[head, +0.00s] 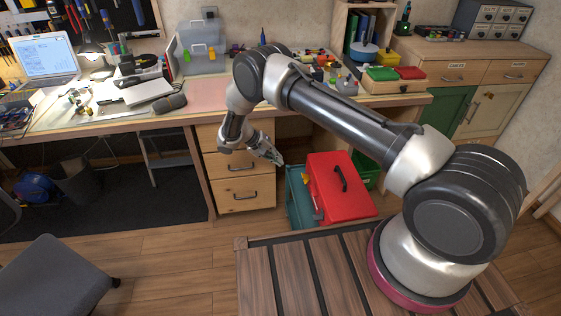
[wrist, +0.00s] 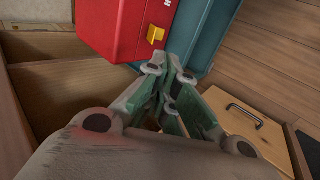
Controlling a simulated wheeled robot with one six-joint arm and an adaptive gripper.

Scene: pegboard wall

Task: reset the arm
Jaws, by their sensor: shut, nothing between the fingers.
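My gripper (head: 275,157) hangs in front of the desk's wooden drawers in the head view, at the end of my bent arm. It points down and to the right, toward the red toolbox. In the wrist view my gripper (wrist: 170,72) has its fingers together at the tips and holds nothing. My arm (head: 340,115) reaches from its base at the lower right, up and left to the elbow near the desk edge, then down to the gripper.
A red toolbox (head: 343,187) and a teal box (head: 301,196) stand on the floor near my gripper. The drawers (head: 240,195) are just behind it. The desk (head: 100,113) holds a laptop, tools and bins. A grey chair (head: 55,277) stands at lower left; open floor (head: 165,265) lies beside it.

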